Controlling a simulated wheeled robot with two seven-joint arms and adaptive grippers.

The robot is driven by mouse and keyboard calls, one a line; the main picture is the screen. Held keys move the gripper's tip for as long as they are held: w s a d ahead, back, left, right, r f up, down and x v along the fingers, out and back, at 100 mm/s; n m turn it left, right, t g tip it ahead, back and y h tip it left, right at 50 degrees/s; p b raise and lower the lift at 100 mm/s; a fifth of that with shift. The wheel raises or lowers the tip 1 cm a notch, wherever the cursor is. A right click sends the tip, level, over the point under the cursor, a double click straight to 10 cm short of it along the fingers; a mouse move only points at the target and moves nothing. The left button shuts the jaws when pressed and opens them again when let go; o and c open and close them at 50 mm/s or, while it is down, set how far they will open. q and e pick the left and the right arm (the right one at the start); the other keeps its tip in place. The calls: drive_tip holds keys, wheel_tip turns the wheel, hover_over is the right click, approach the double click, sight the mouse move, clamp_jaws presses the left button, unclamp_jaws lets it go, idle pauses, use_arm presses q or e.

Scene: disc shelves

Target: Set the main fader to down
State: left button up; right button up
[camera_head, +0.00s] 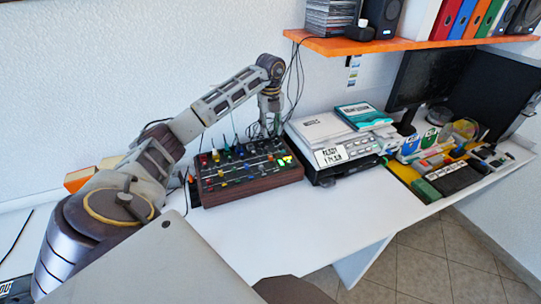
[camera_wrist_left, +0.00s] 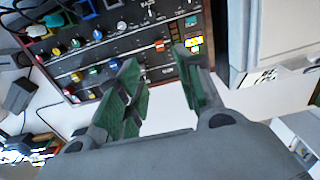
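The mixer (camera_head: 250,187), a dark panel with wooden sides, colored knobs and lit green buttons, sits on the white table against the wall. My left gripper (camera_head: 271,130) is over its back right part. In the left wrist view, the mixer panel (camera_wrist_left: 120,52) lies beyond my open left gripper (camera_wrist_left: 157,68), with green-padded fingers apart and nothing between them. A red cap (camera_wrist_left: 162,45), perhaps the main fader, shows on the panel just beyond the gap between the fingertips. I cannot tell its setting or whether a finger touches it. My right gripper is not in view.
An orange shelf (camera_head: 385,46) hangs above. Bare white table (camera_head: 300,225) lies in front. Cables hang behind my gripper.

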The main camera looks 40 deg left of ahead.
sight(270, 157)
use_arm(q)
drive_tip(key=shift+f+b, duration=0.3)
drive_tip(key=shift+f, duration=6.5)
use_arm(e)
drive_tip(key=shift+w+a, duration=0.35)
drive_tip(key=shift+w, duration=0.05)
use_arm(q)
drive_tip(key=c, duration=0.7)
clamp_jaws()
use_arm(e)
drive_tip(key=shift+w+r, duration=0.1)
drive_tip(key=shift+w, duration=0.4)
